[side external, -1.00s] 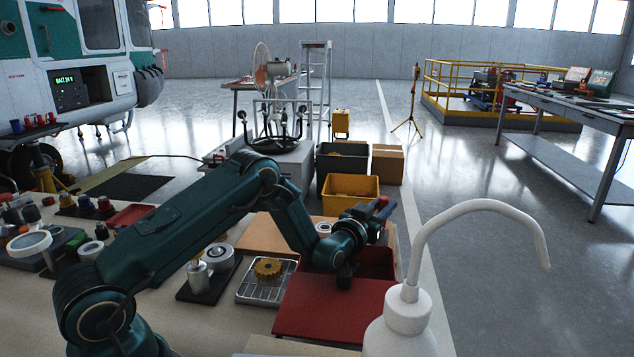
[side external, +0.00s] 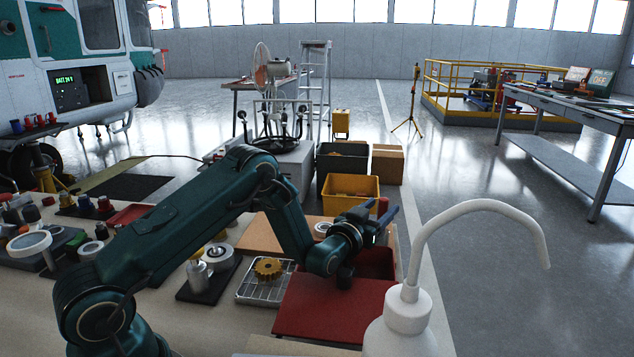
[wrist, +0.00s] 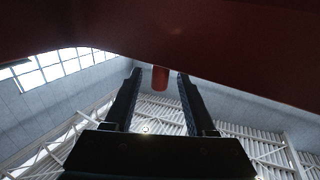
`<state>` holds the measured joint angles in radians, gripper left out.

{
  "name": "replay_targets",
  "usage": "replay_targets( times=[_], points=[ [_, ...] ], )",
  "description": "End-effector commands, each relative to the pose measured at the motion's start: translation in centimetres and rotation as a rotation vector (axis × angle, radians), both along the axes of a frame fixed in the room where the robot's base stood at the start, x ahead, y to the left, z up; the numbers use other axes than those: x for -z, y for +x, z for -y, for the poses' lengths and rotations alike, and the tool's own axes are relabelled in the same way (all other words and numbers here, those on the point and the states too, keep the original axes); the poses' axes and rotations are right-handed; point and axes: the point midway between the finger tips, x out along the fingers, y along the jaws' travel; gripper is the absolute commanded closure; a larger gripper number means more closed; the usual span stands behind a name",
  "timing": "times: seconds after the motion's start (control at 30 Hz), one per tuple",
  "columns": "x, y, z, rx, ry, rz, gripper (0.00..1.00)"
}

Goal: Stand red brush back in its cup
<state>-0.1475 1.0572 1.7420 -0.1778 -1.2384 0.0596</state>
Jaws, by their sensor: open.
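My gripper (side external: 388,214) is open, above the red box at the bench's right end, its fingers pointing up and right. A red cylindrical piece (side external: 383,206), seemingly part of the red brush, stands roughly upright at the fingers in the side view. In the wrist view the same red piece (wrist: 160,78) shows in the gap between the open fingertips of my gripper (wrist: 158,76), with space on both sides. Its lower part is hidden behind my wrist. I cannot make out the cup or the bristles.
An open red box (side external: 377,262) with a flat red panel (side external: 330,308) lies under my wrist. A white squeeze bottle (side external: 400,330) stands in front at right. A wire tray holds a brass gear (side external: 268,268). A yellow bin (side external: 350,187) is behind the bench.

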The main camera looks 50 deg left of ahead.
Motion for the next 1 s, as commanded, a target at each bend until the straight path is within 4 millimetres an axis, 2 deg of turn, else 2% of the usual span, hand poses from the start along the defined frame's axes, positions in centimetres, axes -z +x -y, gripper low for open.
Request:
replay_targets(
  times=[0.1, 0.2, 0.4, 0.67, 0.87, 1.0],
  points=[
    [-0.5, -1.3, 0.4, 0.0, 0.0, 0.002, 0.44],
    [-2.6, -1.2, 0.4, 0.0, 0.001, 0.008, 0.44],
    [-5.5, -1.2, 0.4, 0.0, 0.001, 0.006, 0.44],
    [-7.3, -1.2, 0.6, 0.006, -0.004, -0.007, 0.44],
    [-9.4, -2.7, 2.8, 0.071, -0.056, -0.126, 0.44],
    [-10.6, -5.9, 5.3, 0.139, -0.104, -0.279, 0.44]
  ],
)
